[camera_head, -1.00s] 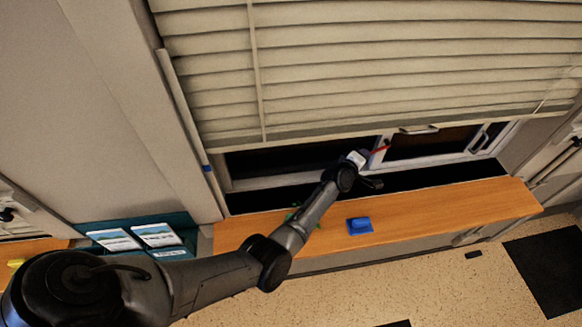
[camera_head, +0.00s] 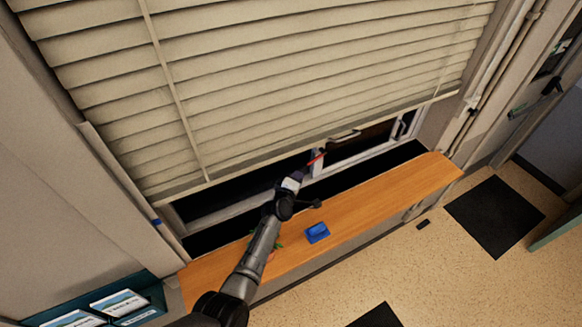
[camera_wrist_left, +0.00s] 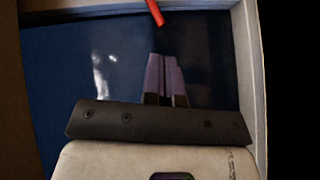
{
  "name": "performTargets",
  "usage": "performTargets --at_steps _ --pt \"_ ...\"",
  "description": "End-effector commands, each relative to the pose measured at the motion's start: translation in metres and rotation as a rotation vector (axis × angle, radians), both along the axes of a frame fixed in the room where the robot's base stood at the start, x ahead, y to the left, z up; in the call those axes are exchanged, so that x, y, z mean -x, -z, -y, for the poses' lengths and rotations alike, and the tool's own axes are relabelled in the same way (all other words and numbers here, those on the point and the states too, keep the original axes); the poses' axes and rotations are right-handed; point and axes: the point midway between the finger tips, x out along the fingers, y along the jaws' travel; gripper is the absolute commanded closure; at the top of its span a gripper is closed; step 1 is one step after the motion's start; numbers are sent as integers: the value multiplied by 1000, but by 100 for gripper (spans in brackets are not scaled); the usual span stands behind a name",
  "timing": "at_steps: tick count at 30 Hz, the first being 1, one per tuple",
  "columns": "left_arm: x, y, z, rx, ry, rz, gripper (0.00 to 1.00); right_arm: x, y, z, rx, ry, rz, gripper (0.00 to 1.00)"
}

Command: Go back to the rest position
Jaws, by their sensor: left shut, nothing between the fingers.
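My left gripper (camera_head: 301,173) is in front of the window, above the wooden sill, at the end of my arm coming up from the bottom. Its two purple fingers (camera_wrist_left: 163,76) are pressed together in the left wrist view, with nothing between them. A thin red bar (camera_head: 317,158) is at the window frame just beyond the fingertips. The bar also shows at the top of the left wrist view (camera_wrist_left: 154,12), apart from the fingers. My right gripper is not in view.
The wooden sill (camera_head: 375,203) runs below the window and holds a blue object (camera_head: 317,233). A green plant is partly hidden behind my arm. Pale blinds (camera_head: 270,90) hang above. A teal holder with cards (camera_head: 140,317) is at lower left.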

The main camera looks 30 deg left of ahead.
Motion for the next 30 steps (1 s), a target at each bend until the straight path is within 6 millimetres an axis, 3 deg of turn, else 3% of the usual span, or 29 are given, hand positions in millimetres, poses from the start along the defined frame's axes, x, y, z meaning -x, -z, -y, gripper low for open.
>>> performTargets --at_steps 1,6,20,26,30 --pt "6 -6 5 1 4 -1 100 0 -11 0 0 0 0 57" --pt "20 -6 13 1 9 -2 100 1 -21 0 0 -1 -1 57" --pt "28 -4 19 -42 25 -11 100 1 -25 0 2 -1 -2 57" --pt "35 24 47 -202 256 -210 100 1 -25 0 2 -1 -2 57" --pt "43 3 60 -398 461 -309 100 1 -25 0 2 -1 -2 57"
